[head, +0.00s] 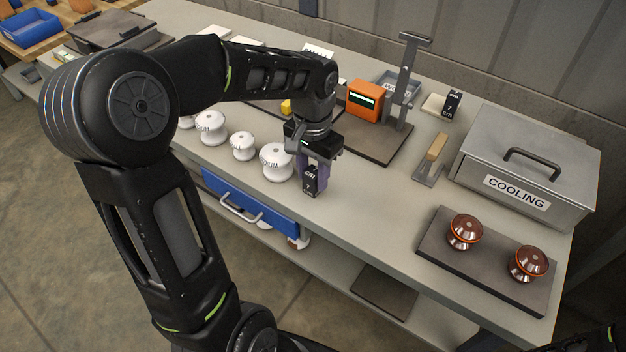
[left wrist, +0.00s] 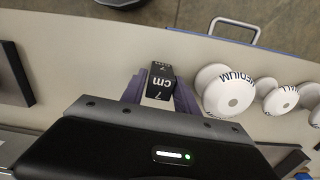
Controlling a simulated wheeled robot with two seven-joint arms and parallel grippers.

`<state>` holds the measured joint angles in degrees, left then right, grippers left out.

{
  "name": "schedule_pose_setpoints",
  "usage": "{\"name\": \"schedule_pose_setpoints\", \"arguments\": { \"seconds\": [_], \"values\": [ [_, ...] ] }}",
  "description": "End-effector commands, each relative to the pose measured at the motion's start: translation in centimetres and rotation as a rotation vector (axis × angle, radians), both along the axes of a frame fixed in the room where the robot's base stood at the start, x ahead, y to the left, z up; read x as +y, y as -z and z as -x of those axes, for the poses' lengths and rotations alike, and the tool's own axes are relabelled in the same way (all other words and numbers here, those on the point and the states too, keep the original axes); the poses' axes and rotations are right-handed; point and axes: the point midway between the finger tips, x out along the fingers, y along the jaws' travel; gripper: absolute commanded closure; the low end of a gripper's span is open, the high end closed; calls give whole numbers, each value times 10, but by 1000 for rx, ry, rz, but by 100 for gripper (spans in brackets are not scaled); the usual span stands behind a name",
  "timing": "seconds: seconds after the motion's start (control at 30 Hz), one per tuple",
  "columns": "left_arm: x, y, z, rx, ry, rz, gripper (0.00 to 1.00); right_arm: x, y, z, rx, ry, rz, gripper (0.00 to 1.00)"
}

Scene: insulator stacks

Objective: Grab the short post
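A small black post marked "7 cm" (head: 310,181) stands near the front edge of the bench. It also shows in the left wrist view (left wrist: 161,80), below the wrist. My left gripper (head: 314,172) points down over it, with its purple fingers on either side of the post. In the left wrist view the fingers (left wrist: 160,95) flank the post closely; whether they press on it I cannot tell. A second black block with white marks (head: 452,103) stands at the back, beside the metal box.
White spools, one marked "MEDIUM" (left wrist: 230,90), stand close beside the post. A dark plate with an orange device (head: 366,99) and an upright stand (head: 406,85) lies behind. A "COOLING" box (head: 527,165) and a tray with two brown insulators (head: 485,283) are at right.

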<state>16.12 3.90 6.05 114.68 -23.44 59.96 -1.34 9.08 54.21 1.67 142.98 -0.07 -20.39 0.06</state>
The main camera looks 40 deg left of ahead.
Motion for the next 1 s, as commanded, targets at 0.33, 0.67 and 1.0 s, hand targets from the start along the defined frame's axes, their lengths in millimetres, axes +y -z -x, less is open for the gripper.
{"name": "schedule_pose_setpoints", "arguments": {
  "seconds": [0.33, 0.67, 1.0],
  "values": [
    [0, 0, 0, 0, 0, 0, 93, 0, 0, 0, 0, 0, 0, 64],
    [0, 0, 0, 0, 0, 0, 100, 0, 0, 0, 0, 0, 0, 64],
    [0, -7, -1, -3, 0, -1, 100, 0, 0, 0, 0, 0, 0, 64]
  ]
}}
